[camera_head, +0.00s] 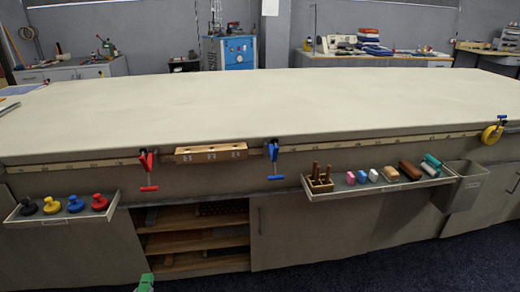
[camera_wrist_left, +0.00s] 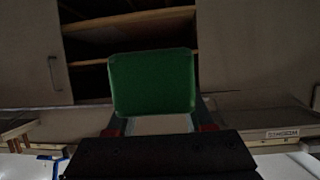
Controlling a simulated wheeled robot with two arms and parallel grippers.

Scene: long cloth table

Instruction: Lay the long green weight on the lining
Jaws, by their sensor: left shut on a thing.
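A green block (camera_wrist_left: 153,82), which looks like the green weight, fills the middle of the left wrist view. My left gripper (camera_wrist_left: 160,126) is shut on it; the dark gripper body shows below it. In the head view only a small green piece (camera_head: 145,283) shows at the bottom edge, in front of the table and below its top. The long table top (camera_head: 260,105) is covered in plain cream cloth; I cannot tell a separate lining on it. My right gripper is not in view.
A tray (camera_head: 395,188) on the table front holds several coloured blocks and a wooden rack (camera_head: 320,184). A left tray (camera_head: 62,218) holds several round knobbed weights. Red (camera_head: 148,170) and blue (camera_head: 274,160) clamps hang at the front edge. The table top is mostly clear.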

